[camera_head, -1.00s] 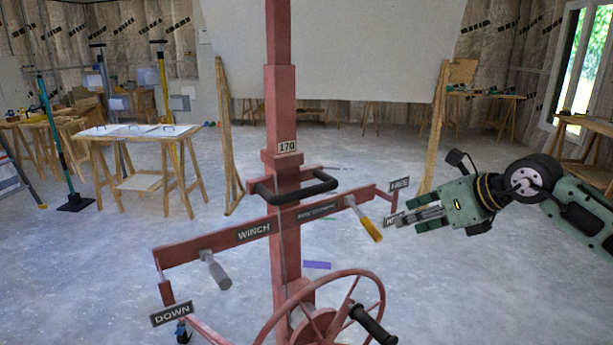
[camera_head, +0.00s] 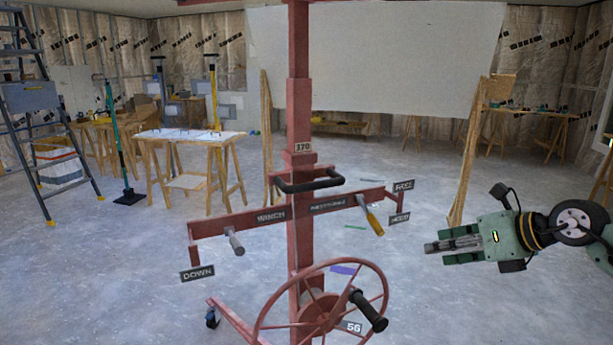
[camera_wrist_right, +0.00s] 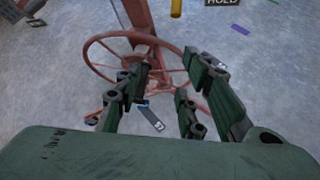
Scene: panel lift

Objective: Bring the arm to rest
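My right gripper (camera_head: 437,250) hangs in the air to the right of the red panel lift (camera_head: 300,220), apart from it. In the right wrist view its fingers (camera_wrist_right: 168,82) are spread with nothing between them. Beyond them show the red handwheel (camera_wrist_right: 125,60) and the floor. The lift's wheel (camera_head: 268,318) has a black knob. A yellow-handled lever (camera_head: 373,222) sits on the crossbar's right end near the FREE (camera_head: 403,186) and HOLD (camera_head: 399,219) signs. A grey-handled lever (camera_head: 236,243) is at the left near the DOWN sign (camera_head: 197,274). My left gripper is out of view.
A large pale panel (camera_head: 400,60) stands behind the lift between wooden supports. A work table (camera_head: 190,136), a ladder (camera_head: 45,110) and a green prop (camera_head: 115,140) stand at the left. The floor (camera_head: 480,310) right of the lift is clear.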

